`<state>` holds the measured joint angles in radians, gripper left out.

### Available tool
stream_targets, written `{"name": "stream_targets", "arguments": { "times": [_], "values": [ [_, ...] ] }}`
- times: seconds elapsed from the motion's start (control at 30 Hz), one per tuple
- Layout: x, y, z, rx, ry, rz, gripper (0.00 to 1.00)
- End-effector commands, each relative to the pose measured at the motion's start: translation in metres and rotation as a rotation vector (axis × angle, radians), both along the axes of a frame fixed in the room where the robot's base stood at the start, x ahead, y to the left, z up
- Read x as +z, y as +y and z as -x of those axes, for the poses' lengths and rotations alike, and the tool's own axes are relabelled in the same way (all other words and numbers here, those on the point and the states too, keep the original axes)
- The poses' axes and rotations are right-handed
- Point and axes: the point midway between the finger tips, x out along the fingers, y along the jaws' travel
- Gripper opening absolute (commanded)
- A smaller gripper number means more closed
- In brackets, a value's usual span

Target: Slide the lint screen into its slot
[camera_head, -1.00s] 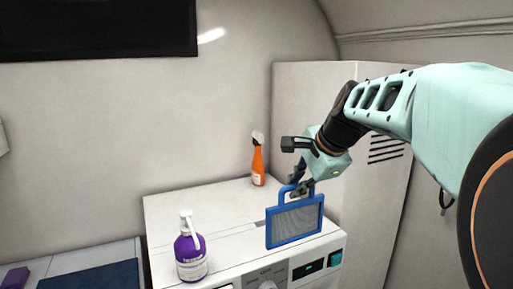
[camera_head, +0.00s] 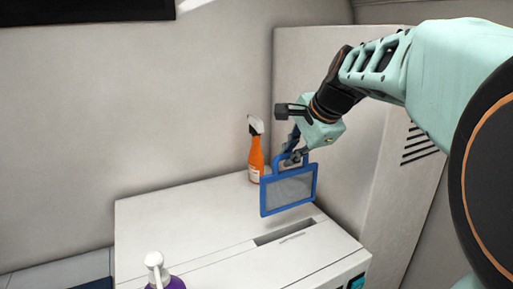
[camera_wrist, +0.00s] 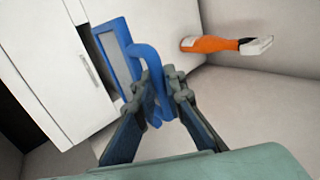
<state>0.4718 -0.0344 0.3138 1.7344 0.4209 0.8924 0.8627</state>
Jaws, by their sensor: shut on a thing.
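The blue-framed lint screen (camera_head: 289,191) has a grey mesh and hangs upright in the head view. My gripper (camera_head: 294,158) is shut on its handle. The screen is above the white machine's top, and the slot (camera_head: 285,233) shows as a dark opening below it, apart from the screen's lower edge. In the wrist view the screen (camera_wrist: 117,55) is seen from above, its handle between the fingers of my gripper (camera_wrist: 160,98). The slot (camera_wrist: 103,67) lies partly hidden beside the screen there.
An orange spray bottle (camera_head: 256,155) stands on the machine top (camera_head: 185,220) behind the screen, close to it in the head view. A purple pump bottle (camera_head: 160,280) stands at the front left. A vented cabinet (camera_head: 345,150) rises at the right.

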Motion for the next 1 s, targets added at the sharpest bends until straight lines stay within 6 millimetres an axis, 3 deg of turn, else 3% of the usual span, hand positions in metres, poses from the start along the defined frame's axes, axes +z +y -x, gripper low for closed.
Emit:
{"name": "stream_targets", "arguments": {
  "times": [0.37, 1.0],
  "values": [
    [-0.011, 0.0, 0.0, -0.001, 0.0, 0.001, 0.0],
    [-0.049, 0.0, 0.0, -0.001, -0.001, 0.0, 0.0]
  ]
}}
